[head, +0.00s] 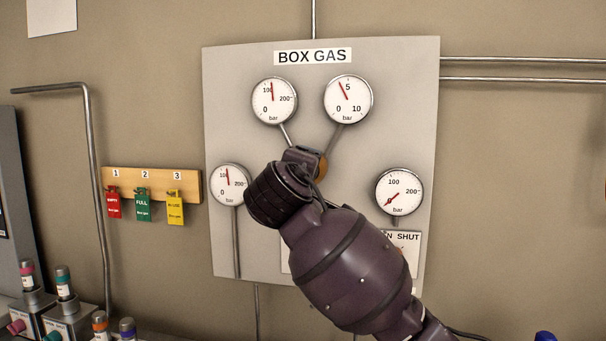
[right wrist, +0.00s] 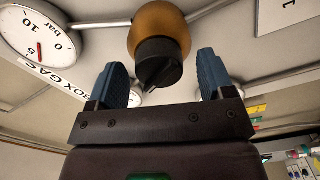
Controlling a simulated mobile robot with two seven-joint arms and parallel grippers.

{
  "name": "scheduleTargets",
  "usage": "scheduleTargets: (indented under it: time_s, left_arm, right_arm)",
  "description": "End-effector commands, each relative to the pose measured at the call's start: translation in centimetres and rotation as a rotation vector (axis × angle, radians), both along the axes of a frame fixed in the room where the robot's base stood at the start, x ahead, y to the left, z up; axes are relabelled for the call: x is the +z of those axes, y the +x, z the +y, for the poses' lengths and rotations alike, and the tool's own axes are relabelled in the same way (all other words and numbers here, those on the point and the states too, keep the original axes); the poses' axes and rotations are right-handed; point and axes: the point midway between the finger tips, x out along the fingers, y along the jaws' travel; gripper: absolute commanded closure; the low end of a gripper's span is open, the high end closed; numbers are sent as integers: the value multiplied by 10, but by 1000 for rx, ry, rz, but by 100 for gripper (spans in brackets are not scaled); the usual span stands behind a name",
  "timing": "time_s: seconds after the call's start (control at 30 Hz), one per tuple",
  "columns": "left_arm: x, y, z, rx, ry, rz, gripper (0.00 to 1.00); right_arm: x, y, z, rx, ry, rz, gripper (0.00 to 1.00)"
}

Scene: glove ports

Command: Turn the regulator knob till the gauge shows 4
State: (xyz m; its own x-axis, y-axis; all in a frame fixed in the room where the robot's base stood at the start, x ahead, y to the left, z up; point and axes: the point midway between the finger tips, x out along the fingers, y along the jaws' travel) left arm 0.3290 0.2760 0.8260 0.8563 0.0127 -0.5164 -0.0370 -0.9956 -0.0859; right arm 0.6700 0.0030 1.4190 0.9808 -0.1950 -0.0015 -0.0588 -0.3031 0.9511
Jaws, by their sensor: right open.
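The regulator knob (right wrist: 160,62) is black with a pointed ridge and sits on a round brass body (right wrist: 160,24). My right gripper (right wrist: 162,78) is open, with one blue finger to each side of the knob; no finger visibly touches it. In the head view my right gripper (head: 303,160) is at the regulator on the panel and hides the knob; some brass (head: 322,168) shows beside it. The upper right 0–10 bar gauge (head: 348,99) has its red needle just left of the 5, at about 4. My left gripper is not in view.
The BOX GAS panel (head: 225,75) also carries an upper left gauge (head: 274,100), a lower left gauge (head: 231,184) and a lower right gauge (head: 399,191). Coloured tags hang on a wooden board (head: 192,183) at left. Pipes run from the gauges towards the regulator.

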Motion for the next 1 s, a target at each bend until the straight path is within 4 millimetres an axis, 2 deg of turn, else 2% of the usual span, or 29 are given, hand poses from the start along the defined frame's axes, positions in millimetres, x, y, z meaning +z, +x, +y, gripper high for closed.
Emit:
scheduleTargets:
  time_s: [0.17, 0.27, 0.5, 0.7, 1.0]
  left_arm:
    - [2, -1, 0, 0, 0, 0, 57]
    - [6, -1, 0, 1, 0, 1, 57]
    - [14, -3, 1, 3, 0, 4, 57]
    - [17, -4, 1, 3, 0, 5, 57]
    - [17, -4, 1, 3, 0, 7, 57]
  right_arm:
    - [1, -7, 2, 2, 0, -2, 25]
    - [1, -19, 4, 2, 1, -1, 25]
    - [2, -63, 13, 4, 2, -1, 25]
    - [1, -91, 19, 1, 1, 0, 25]
    - [0, -106, 21, 0, 0, 0, 25]
